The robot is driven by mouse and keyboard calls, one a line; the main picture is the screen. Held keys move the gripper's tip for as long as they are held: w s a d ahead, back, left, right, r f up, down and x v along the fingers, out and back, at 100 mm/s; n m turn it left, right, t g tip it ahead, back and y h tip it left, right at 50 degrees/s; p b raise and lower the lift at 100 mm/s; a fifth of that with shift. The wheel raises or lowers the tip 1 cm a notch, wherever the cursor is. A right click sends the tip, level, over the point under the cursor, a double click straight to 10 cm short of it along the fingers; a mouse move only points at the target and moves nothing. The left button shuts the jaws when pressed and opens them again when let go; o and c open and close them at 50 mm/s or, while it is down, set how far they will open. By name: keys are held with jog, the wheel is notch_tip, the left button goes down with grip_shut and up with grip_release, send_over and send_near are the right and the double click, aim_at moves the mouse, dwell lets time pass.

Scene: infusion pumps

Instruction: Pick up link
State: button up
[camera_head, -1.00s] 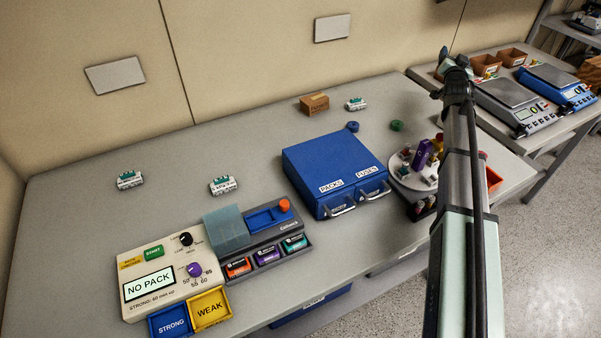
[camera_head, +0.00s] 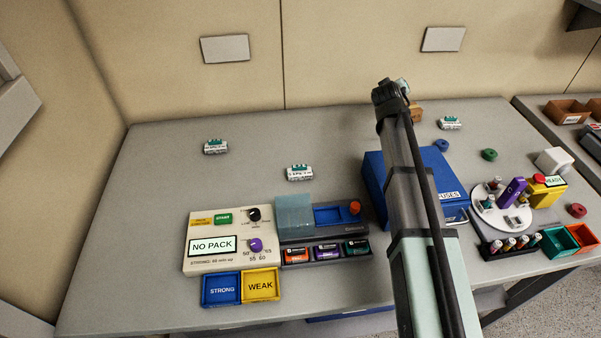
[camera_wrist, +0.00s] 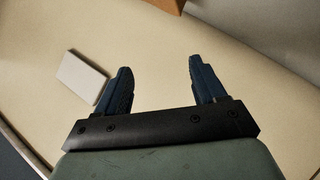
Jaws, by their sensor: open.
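Nothing in view is labelled link, so I cannot tell for sure which thing it is. Small white blocks with teal tops lie on the grey table: one at the far left (camera_head: 215,146), one nearer the middle (camera_head: 298,172) and one at the back right (camera_head: 450,123). My gripper shows in the wrist view (camera_wrist: 160,85), its two dark blue fingers wide apart with nothing between them. It points at the beige wall, away from the table. In the head view my arm crosses in front of the blue drawer box (camera_head: 374,185) and hides much of it.
The pump tester (camera_head: 228,240) reads NO PACK. Blue STRONG (camera_head: 221,290) and yellow WEAK (camera_head: 261,285) trays stand before it. A cradle with several coloured packs (camera_head: 326,250) is beside it. A white carousel (camera_head: 500,208) stands right.

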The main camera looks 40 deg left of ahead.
jog(key=s+a+f+n+g, duration=0.1)
jog(key=s+a+n, duration=0.4)
jog(key=s+a, duration=0.65)
jog(key=n+h, duration=0.4)
jog(key=n, duration=0.4)
send_near(303, 169)
jog(key=shift+g, duration=0.3)
jog(key=w+a, duration=0.2)
jog(key=w+a+r, duration=0.1)
jog(key=w+a, duration=0.1)
jog(key=w, duration=0.1)
jog(key=w+a, duration=0.2)
jog(key=shift+w+r, duration=0.15)
jog(key=shift+w, duration=0.15)
jog(key=s+d+n+t+h, duration=0.1)
jog(key=s+d+n+h, duration=0.2)
jog(key=s, duration=1.1)
jog(key=shift+n, duration=0.7)
jog(key=x, duration=0.8)
jog(key=a+x, duration=0.1)
jog(key=x, duration=0.4)
jog(key=shift+w+d+r, duration=0.1)
jog(key=shift+w+r, duration=0.25)
jog(key=shift+w, duration=0.1)
jog(key=c, duration=1.2)
